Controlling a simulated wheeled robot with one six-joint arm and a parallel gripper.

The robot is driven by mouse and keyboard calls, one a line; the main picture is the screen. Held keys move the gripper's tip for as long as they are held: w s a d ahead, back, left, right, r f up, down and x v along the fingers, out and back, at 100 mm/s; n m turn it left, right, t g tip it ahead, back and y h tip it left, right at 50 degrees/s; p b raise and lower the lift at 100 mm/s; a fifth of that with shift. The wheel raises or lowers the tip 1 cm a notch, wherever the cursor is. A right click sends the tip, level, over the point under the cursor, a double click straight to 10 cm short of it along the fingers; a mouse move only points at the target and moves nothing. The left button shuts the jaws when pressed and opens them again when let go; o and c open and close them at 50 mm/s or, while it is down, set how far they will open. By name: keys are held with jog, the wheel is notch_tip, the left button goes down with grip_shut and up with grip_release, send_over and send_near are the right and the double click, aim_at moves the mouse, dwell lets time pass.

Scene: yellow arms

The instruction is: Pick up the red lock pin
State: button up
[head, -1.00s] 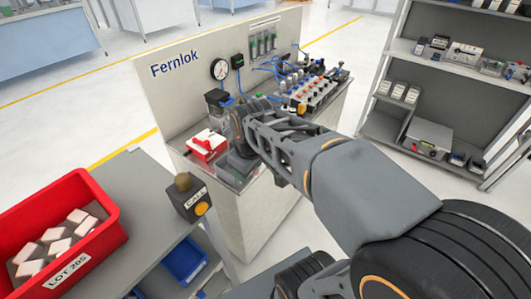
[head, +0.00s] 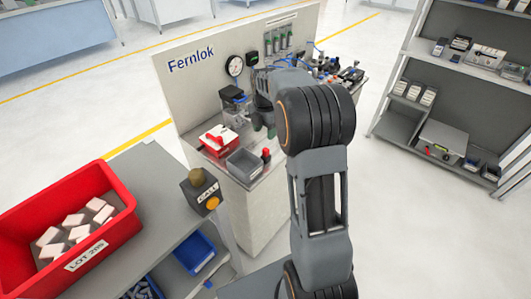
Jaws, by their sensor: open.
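A small red piece with a dark lower part (head: 266,154), which looks like the red lock pin, stands on the Fernlok bench top just right of a grey open bin (head: 245,162). My gripper (head: 264,127) points down over the bench, a little above and behind this piece in the picture, and apart from it. The gripper is open, with nothing seen between its fingers. My wrist hides part of it and part of the bench behind.
A red-and-white box with a red handle (head: 217,140) is left of the bin. A gauge (head: 235,66) is on the back panel. A call-button box (head: 201,192) and red lot crate (head: 70,220) are nearer.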

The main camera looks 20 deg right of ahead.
aim_at(266, 149)
jog(key=shift+s+d+f+p, duration=0.1)
jog(key=shift+f+p, duration=0.2)
jog(key=shift+f, duration=2.2)
jog(key=shift+s+f+p, duration=0.1)
jog(key=shift+f+p, duration=0.2)
jog(key=shift+f, duration=2.2)
grip_shut()
